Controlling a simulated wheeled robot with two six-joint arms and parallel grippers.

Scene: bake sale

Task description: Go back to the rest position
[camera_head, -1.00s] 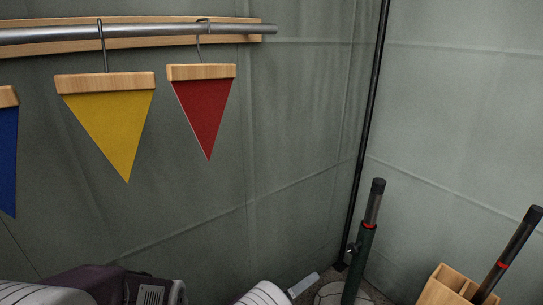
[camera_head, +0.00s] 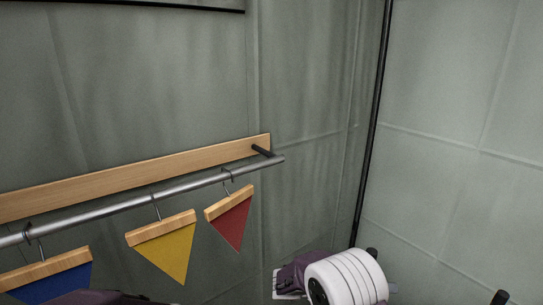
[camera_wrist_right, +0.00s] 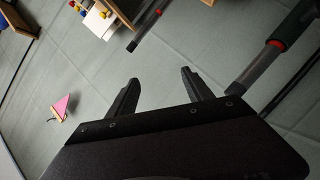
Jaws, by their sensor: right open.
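My right gripper (camera_wrist_right: 160,84) is open and empty in the right wrist view, its two dark fingers apart over the grey-green panelled surface. In the head view, a white and dark purple part of my arm (camera_head: 345,280) shows at the bottom centre-right, with no fingertips visible. A dark purple part of my arm (camera_head: 85,298) shows at the bottom left. My left gripper is not visible.
A metal rail (camera_head: 130,204) on a wooden board (camera_head: 150,172) holds blue (camera_head: 50,278), yellow (camera_head: 168,252) and red (camera_head: 232,220) pennants. A pink pennant (camera_wrist_right: 68,104) and red-ringed tubes (camera_wrist_right: 268,58) show in the wrist view. A black pole (camera_head: 372,110) stands at the corner.

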